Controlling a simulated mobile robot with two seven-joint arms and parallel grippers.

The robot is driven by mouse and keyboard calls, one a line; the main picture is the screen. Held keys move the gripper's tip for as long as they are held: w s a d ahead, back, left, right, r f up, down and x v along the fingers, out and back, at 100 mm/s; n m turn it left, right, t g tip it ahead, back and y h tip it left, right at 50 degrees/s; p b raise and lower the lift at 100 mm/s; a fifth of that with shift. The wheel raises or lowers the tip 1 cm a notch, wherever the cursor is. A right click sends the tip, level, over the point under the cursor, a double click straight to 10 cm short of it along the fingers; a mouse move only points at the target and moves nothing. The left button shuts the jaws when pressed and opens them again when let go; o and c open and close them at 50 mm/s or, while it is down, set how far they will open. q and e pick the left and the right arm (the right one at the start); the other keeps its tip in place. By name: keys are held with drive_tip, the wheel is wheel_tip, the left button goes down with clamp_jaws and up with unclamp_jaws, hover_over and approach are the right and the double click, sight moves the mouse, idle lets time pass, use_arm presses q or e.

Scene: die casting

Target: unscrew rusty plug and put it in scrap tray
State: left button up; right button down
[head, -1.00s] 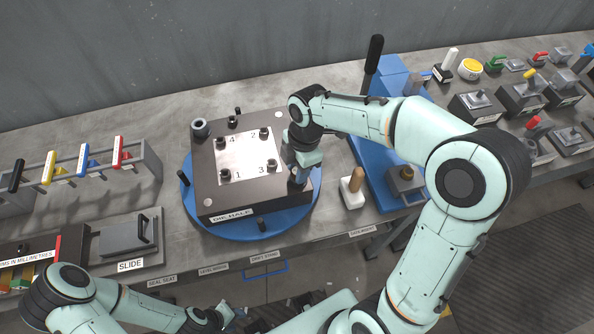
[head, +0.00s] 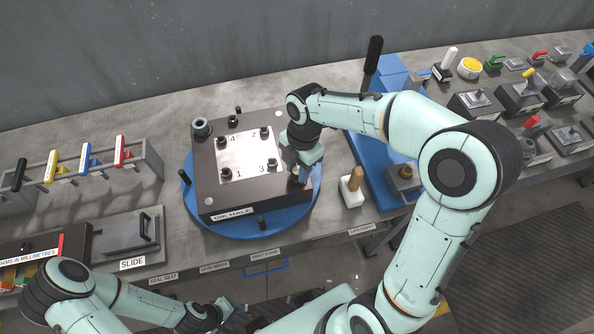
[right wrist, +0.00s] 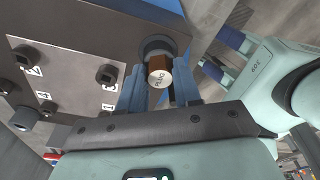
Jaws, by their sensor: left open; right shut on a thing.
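The rusty plug (right wrist: 160,75) shows in the right wrist view as a brown cylinder with a pale end marked PLUG, at a dark round port in the die half. My right gripper (head: 297,180) is shut on it, with blue fingers on both sides in the right wrist view (right wrist: 158,92). In the head view the gripper and wrist hide the plug at the right corner of the die half (head: 225,196). My left gripper (head: 228,308) is open and empty, low in front of the bench. I cannot make out a scrap tray.
The die half sits on a blue round turntable (head: 283,222). A wooden-handled tool (head: 353,188) and a blue press with a black lever (head: 373,55) stand to its right. A rack of coloured handles (head: 150,160) and a slide plate (head: 130,236) are at left.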

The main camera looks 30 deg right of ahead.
sight(296, 171)
use_arm(q)
drive_tip(key=shift+w+r+p, duration=0.3)
drive_tip(key=shift+w+r, duration=0.05)
drive_tip(key=shift+r, duration=0.1)
use_arm(e)
drive_tip(key=shift+r, duration=0.7)
drive_tip(key=shift+w+r+p, duration=0.1)
drive_tip(key=shift+r+p, duration=0.7)
drive_tip(key=shift+r, duration=0.65)
use_arm(q)
drive_tip(key=shift+w+r, duration=1)
drive_tip(key=shift+s, duration=0.1)
